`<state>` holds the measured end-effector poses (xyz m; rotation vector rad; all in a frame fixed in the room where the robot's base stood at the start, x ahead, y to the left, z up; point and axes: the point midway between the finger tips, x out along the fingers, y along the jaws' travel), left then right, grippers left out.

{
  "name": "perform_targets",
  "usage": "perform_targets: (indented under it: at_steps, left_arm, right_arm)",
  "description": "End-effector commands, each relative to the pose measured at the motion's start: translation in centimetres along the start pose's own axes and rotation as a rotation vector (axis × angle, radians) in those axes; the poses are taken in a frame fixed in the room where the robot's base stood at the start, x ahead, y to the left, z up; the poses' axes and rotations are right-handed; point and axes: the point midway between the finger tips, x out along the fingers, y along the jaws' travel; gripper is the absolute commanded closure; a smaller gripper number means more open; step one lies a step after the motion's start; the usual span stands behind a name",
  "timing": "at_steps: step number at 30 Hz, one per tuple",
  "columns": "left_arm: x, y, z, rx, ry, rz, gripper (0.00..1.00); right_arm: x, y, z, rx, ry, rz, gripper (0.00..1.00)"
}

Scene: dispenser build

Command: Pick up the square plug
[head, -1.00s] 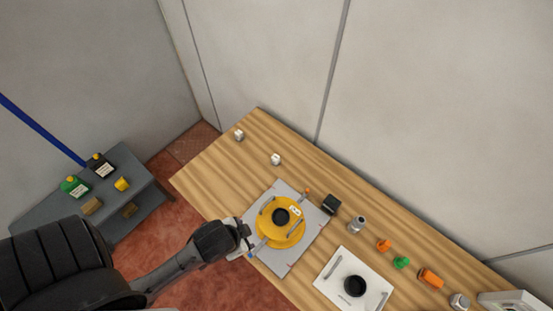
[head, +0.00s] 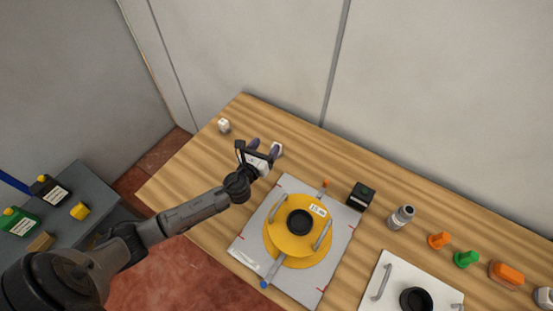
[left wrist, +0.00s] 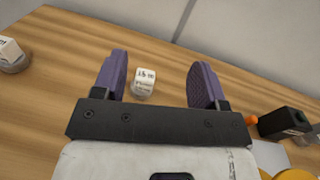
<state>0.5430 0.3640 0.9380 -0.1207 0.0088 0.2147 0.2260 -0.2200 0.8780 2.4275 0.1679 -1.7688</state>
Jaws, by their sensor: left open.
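No label clearly marks which piece is the square plug. My left gripper (head: 264,148) is open and empty above the far left of the table, its purple fingers spread. A small white labelled piece (head: 278,147) stands on the wood beside the right finger in the head view. In the left wrist view this white piece (left wrist: 144,82) shows between the fingers, beyond them and nearer the left one, apart from both. A second white piece (head: 224,125) with a grey round base stands farther left; it shows at the left wrist view's left edge (left wrist: 12,50). My right gripper is not in view.
A yellow round part (head: 291,250) with handles sits on a grey plate (head: 330,268). A black block (head: 361,196), silver cylinder (head: 401,217), orange piece (head: 439,240), green piece (head: 466,259) and orange block (head: 507,274) line the back. A wall stands behind.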

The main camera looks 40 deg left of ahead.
Motion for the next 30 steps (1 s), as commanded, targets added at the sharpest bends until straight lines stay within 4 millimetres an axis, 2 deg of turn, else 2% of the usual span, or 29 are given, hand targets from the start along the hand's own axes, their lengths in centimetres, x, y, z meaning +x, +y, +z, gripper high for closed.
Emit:
perform_targets:
  at_steps: [1,6,15,18,30]
  left_arm:
    - [0.4,0.2,-0.7,0.045,-0.008,-0.013,0.34]
    - [1.0,0.5,-2.4,0.119,-0.018,-0.031,0.34]
    - [1.1,1.1,-7.8,0.123,-0.019,-0.032,0.34]
    - [1.2,1.3,-9.1,0.123,-0.019,-0.032,0.34]
    - [3.9,1.1,-8.6,0.12,-0.021,-0.032,0.34]
  right_arm:
    - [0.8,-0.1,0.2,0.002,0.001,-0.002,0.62]
    - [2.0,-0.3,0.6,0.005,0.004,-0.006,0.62]
    - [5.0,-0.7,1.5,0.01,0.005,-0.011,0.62]
    - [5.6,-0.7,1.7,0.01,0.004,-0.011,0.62]
    - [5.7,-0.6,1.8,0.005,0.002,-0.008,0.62]
